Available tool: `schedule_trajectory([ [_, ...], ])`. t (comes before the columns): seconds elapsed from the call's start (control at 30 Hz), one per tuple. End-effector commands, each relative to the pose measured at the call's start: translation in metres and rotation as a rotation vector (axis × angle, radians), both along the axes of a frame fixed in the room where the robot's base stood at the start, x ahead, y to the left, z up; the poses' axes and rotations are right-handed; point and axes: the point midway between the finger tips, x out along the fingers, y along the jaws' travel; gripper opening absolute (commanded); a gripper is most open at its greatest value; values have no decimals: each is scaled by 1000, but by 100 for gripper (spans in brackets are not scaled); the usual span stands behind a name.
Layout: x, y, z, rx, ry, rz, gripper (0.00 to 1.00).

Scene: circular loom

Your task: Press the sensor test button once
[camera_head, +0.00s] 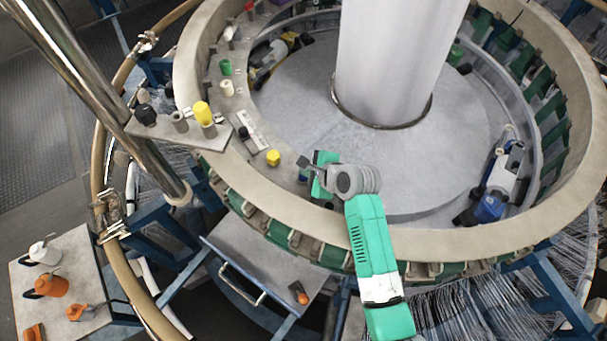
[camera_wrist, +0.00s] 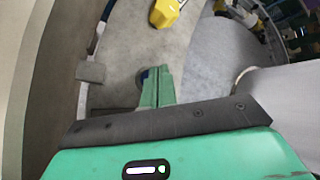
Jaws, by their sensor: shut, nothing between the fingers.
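My gripper (camera_head: 317,184) is low over the grey ring deck beside the loom's central disc. In the wrist view its green fingers (camera_wrist: 157,84) are closed together, with nothing visible between them. A small dark blue round part (camera_wrist: 145,75) lies right at the fingers, partly hidden by them; it may be the sensor test button, but I see no label. I cannot tell whether the fingers touch it. A yellow knob-like part (camera_head: 273,157) stands on the deck left of my gripper; a yellow part also shows at the top of the wrist view (camera_wrist: 167,12).
A small grey block (camera_wrist: 91,71) sits left of the fingers. The raised outer ring wall (camera_head: 450,241) curves close by. A large pale column (camera_head: 390,60) rises from the central disc. A plate with a yellow-capped post (camera_head: 202,112) stands at the left.

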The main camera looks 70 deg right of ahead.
Motion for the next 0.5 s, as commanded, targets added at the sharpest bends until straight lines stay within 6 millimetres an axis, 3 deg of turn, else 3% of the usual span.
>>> schedule_trajectory([
  [0.5,0,0,-6,1,0,1,0],
])
